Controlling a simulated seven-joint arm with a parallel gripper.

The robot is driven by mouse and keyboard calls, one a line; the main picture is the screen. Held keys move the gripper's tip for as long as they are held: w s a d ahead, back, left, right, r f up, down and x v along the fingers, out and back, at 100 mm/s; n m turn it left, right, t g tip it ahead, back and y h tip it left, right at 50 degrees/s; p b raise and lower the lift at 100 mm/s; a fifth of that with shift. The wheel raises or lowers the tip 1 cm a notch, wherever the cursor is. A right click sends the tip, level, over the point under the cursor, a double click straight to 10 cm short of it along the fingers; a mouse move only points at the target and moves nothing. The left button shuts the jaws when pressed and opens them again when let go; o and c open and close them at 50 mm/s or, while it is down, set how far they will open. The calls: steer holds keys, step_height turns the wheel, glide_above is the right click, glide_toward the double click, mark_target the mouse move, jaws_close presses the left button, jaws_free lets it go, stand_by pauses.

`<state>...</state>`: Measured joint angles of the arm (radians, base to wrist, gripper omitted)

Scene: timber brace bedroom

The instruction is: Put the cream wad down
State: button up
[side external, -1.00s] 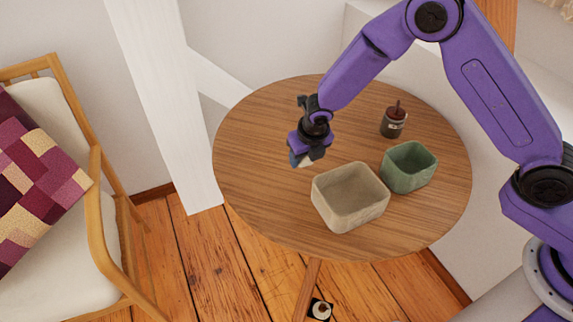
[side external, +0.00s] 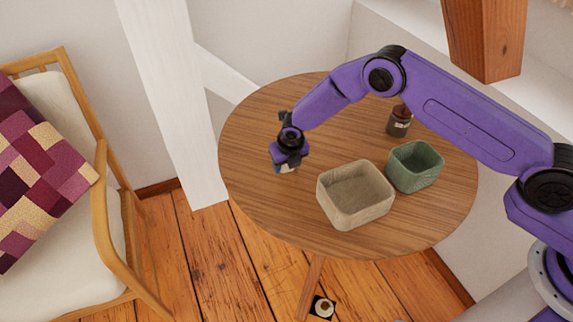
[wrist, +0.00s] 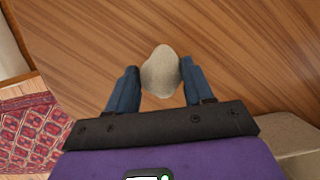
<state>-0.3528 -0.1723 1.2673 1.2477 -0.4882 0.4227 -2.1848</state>
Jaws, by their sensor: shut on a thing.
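The cream wad (wrist: 160,70) is a rounded, pale lump between the two blue fingers of my gripper (wrist: 157,88) in the wrist view. My gripper is shut on it. In the side external view my gripper (side external: 285,168) is over the left part of the round wooden table (side external: 255,205), and a small pale bit of the wad (side external: 285,170) shows at its fingertips. The fingers hide most of the wad there. I cannot tell whether the wad touches the tabletop.
A beige square bin (side external: 355,210) and a green bin (side external: 415,168) stand on the table right of my gripper. A dark jar (side external: 399,122) stands behind them. The tabletop around my gripper is clear. A white post (side external: 175,110) rises beyond the table's left edge.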

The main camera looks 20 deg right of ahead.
steer(key=shift+f, duration=0.5)
steer(key=shift+f, duration=0.6)
steer(key=o, duration=1.1)
steer(key=shift+d, duration=0.1)
steer(key=shift+r, duration=0.1)
steer(key=shift+r, duration=0.2)
steer(key=v, duration=1.2)
steer(key=shift+r, duration=0.35)
